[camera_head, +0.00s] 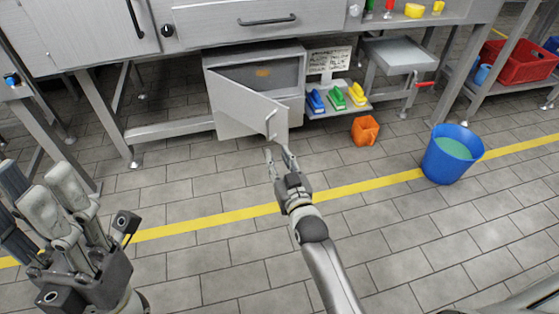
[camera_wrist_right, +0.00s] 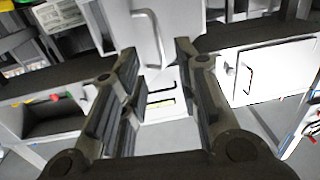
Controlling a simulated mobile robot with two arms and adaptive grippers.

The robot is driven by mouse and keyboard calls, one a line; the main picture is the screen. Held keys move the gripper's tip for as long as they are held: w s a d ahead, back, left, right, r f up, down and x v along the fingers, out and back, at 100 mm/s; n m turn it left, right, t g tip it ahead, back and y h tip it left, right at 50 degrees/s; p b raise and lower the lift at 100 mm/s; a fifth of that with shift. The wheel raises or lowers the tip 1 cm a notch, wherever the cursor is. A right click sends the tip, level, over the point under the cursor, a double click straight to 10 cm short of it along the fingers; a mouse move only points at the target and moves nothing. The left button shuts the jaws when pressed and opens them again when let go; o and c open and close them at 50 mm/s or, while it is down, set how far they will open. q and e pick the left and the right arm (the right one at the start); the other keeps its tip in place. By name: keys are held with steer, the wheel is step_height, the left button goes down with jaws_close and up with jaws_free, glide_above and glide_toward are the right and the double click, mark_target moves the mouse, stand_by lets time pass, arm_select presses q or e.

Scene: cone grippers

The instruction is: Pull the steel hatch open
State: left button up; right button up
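The steel hatch (camera_head: 240,108) is a grey door on a low cabinet. It stands partly open, swung outward, and a dark gap shows the inside of the cabinet. Its bar handle (camera_head: 270,124) is near the free edge. My right gripper (camera_head: 278,152) is open and empty, just below and in front of the handle. In the right wrist view the handle (camera_wrist_right: 151,32) shows ahead, beyond the gap between the spread fingers (camera_wrist_right: 155,55), apart from them. My left gripper (camera_head: 40,190) is at the lower left, away from the hatch; its finger gap is unclear.
A steel counter with a drawer (camera_head: 240,22) overhangs the cabinet. Right of it are a shelf with colourful brushes (camera_head: 336,98), an orange container (camera_head: 365,131) and a blue bucket (camera_head: 453,155). The tiled floor before the hatch is clear, with a yellow line across.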

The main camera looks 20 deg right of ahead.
steer(key=shift+s, duration=0.25)
steer(key=shift+d, duration=0.2)
steer(key=c, duration=0.4)
steer(key=d+m, duration=0.2)
steer(key=w+d+m+y, duration=0.1)
steer(key=d+m, duration=0.3)
steer(key=d, duration=0.1)
steer(key=shift+w+r+m+g, duration=0.25)
steer(key=shift+w+m+g, duration=0.05)
steer(key=shift+w, duration=0.05)
jaws_close()
steer(key=w+d+r+m+y, duration=0.1)
steer(key=d+r+m+y, duration=0.2)
steer(key=d+r+m, duration=0.35)
steer(key=w+a+m+p, duration=0.1)
steer(key=w+a+m, duration=0.1)
steer(key=w+a, duration=0.2)
steer(key=shift+f+x, duration=0.2)
steer(key=shift+x, duration=1.7)
